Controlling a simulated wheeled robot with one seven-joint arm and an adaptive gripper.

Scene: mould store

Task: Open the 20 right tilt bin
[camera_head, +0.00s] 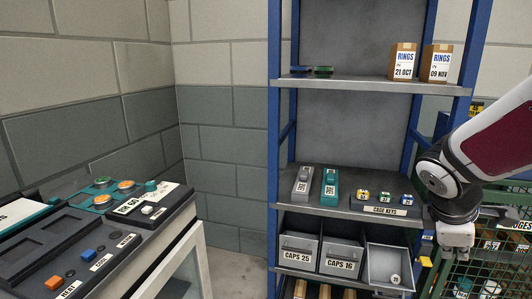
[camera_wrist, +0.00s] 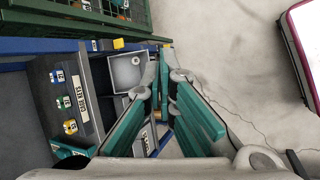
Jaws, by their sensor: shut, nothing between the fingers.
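Three grey tilt bins sit on the lower shelf in the head view. The left one reads CAPS 25 (camera_head: 298,250) and the middle one CAPS 16 (camera_head: 341,257); both look closed. The right tilt bin (camera_head: 372,268) is tipped open, with its inside and a small round white piece (camera_head: 395,279) showing. Its front label is hidden. In the wrist view this open bin (camera_wrist: 122,80) lies just left of the fingertips. My gripper (camera_head: 456,252) is right of and above the bin. Its teal fingers (camera_wrist: 158,68) are shut and empty; contact with the bin cannot be told.
A CAGE KEYS rack (camera_head: 385,209) with tagged keys stands on the shelf above the bins. A green mesh cage (camera_head: 485,262) is close by on the right. A bench with a control panel (camera_head: 125,215) stands at left. Floor between bench and shelving is clear.

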